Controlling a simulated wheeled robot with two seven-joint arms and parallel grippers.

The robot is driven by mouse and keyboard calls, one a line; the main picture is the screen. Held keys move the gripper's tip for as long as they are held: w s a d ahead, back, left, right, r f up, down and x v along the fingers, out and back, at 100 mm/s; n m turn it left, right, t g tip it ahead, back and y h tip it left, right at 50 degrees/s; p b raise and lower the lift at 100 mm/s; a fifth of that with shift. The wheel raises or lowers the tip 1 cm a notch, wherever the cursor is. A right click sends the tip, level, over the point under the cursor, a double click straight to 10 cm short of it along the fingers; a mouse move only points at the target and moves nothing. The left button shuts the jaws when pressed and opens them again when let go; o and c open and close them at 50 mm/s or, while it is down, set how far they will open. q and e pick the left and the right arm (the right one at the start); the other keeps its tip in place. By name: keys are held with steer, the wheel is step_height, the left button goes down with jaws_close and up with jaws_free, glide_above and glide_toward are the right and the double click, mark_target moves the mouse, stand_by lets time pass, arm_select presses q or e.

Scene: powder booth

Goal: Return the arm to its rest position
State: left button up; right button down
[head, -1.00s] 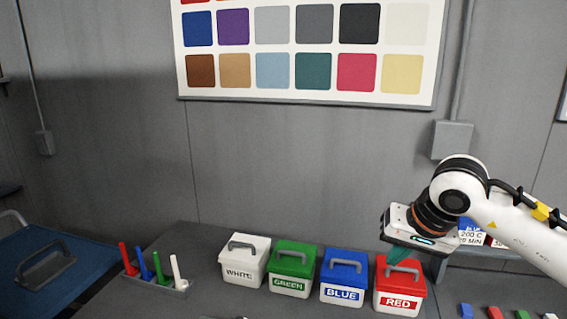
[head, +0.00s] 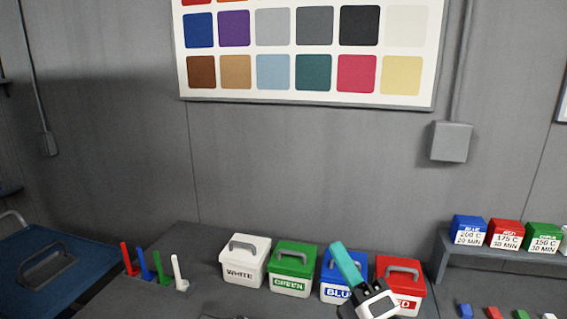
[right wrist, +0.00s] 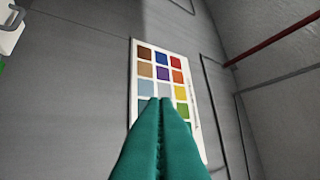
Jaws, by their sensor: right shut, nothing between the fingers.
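My right gripper (head: 343,255) is low in the head view, its teal fingers pointing up in front of the blue and red boxes. In the right wrist view its teal fingers (right wrist: 160,130) are pressed together with nothing between them, and the colour chart stands beyond. The rest of my right arm is out of the head view. My left gripper does not show.
White (head: 244,262), green (head: 291,270), blue (head: 331,292) and red (head: 412,296) lidded boxes stand in a row on the grey bench. Coloured sticks stand in a holder (head: 160,291) at left. Labelled blocks sit on a shelf (head: 490,252) at right. The colour chart (head: 300,98) hangs behind.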

steer(key=s+d+f+m+g+h, duration=0.25)
steer(key=d+f+m+h, duration=0.25)
steer(key=f+m, duration=0.35)
steer(key=s+d+f+m+g+h, duration=0.1)
steer(key=d+f+m+g+h, duration=0.35)
steer(key=f+m, duration=0.4)
steer(key=s+d+f+m+g, duration=0.2)
steer(key=s+f+m+g, duration=0.75)
steer(key=s+f, duration=0.95)
step_height(320, 180, down, 31)
steer(key=s+n+g+b, duration=0.2)
steer(key=s+g+b, duration=0.1)
steer(key=b, duration=0.3)
steer(key=s+d+f+b, duration=0.2)
steer(key=s+f+b, duration=0.2)
steer(key=s+f, duration=1.1)
step_height(320, 180, down, 5)
steer(key=shift+s+d+r+g+h, duration=0.2)
steer(key=shift+s+d+g+h, duration=0.15)
steer(key=shift+h, duration=0.1)
